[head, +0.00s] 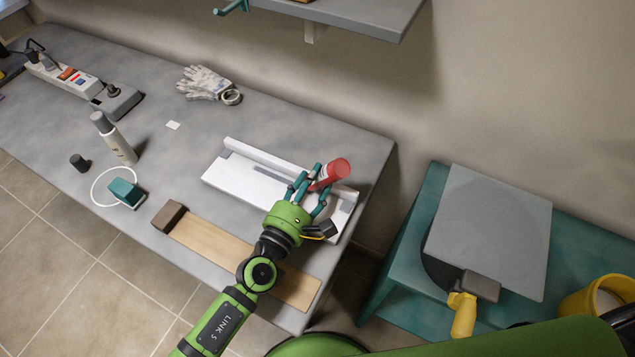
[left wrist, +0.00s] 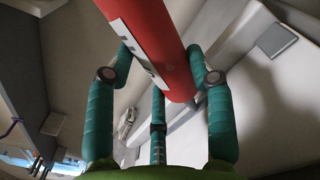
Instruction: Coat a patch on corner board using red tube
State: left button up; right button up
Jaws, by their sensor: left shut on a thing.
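My left gripper (head: 312,187) is shut on the red tube (head: 337,169) and holds it over the right part of the white corner board (head: 232,174). In the left wrist view, the red tube (left wrist: 165,50), with a white label, lies between the teal fingers (left wrist: 160,85). The board has a low upright strip along its back edge and lies on the grey table. A grey square patch (left wrist: 277,39) shows on the pale board in the left wrist view. My gripper hides part of the board in the head view. My right gripper is out of view.
A wooden plank with a brown block (head: 215,243) lies in front of the board. A spray bottle (head: 116,140), teal block (head: 126,191), gloves (head: 205,83) and power strip (head: 75,80) are further left. A grey panel (head: 495,225) and yellow-handled tool (head: 463,314) rest on a teal stand.

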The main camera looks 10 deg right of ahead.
pick_arm(q)
jog(key=shift+w+a+b, duration=0.15)
jog(key=shift+w+a, duration=0.4)
jog(key=shift+a, duration=0.3)
jog(key=shift+w+a+b, duration=0.15)
jog(key=shift+w+a, duration=0.35)
jog(key=shift+a, duration=0.3)
jog(key=shift+w+a, duration=0.3)
jog(key=shift+a, duration=0.1)
jog(key=shift+w+a+b, duration=0.5)
jog(key=shift+w+a, duration=0.05)
jog(key=shift+a, duration=0.3)
jog(key=shift+w+a+b, duration=0.3)
jog(key=shift+w+a, duration=0.05)
jog(key=shift+a, duration=0.2)
jog(key=shift+w+a+b, duration=0.25)
jog(key=shift+w+a, duration=0.1)
jog(key=shift+a, duration=0.2)
jog(key=shift+w+a+b, duration=0.3)
jog(key=shift+w+a, duration=0.2)
jog(key=shift+a, duration=0.25)
jog(key=shift+w+a+f+b, duration=0.1)
jog(key=shift+w+a+b, duration=0.2)
jog(key=shift+a+b, duration=0.15)
jog(key=shift+w+a+b, duration=0.3)
jog(key=shift+w+a, duration=0.2)
jog(key=shift+a, duration=0.2)
jog(key=shift+w+a+b, duration=0.35)
jog(key=shift+a+b, duration=0.05)
jog(key=shift+a, duration=0.15)
